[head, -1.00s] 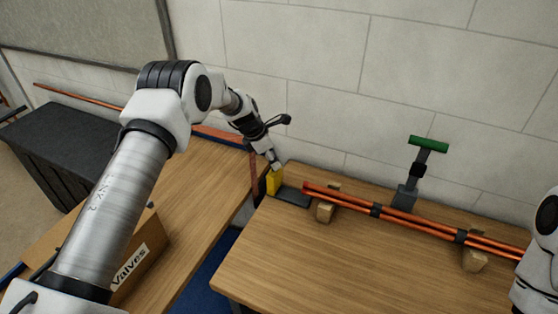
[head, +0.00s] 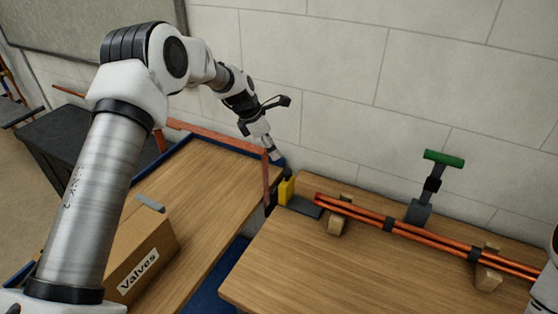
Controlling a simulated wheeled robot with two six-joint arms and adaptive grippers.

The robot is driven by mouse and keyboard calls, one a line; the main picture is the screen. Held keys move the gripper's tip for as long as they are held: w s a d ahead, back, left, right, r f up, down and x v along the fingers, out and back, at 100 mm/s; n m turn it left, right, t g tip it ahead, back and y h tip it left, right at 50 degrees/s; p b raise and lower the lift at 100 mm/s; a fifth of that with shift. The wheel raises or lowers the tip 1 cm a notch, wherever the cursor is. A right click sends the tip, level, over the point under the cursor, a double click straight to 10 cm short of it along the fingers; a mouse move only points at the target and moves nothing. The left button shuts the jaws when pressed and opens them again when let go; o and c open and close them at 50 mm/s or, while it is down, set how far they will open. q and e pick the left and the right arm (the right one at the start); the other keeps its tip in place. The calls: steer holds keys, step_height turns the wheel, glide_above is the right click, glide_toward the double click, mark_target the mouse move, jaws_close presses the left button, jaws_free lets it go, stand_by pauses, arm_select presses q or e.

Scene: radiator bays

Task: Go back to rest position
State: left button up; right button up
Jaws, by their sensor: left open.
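My left gripper (head: 279,132) is open and empty. It is raised in front of the wall, above and slightly left of a yellow block (head: 287,190) at the back left corner of the right bench. The lower finger is close to the block in the picture; the gap between them is hard to judge. My left arm reaches in from the lower left and bends at a high elbow. Only a white part of my right arm shows at the right edge; its gripper is out of view.
Orange-red pipes (head: 430,238) rest on wooden blocks (head: 336,224) on the right bench (head: 330,275). A green-handled tool (head: 443,158) stands behind them. A copper-coloured pipe (head: 215,136) runs along the left bench (head: 225,190). A "Valves" box (head: 140,265) sits front left.

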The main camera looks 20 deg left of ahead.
arm_select(q)
steer(key=shift+v, duration=0.8)
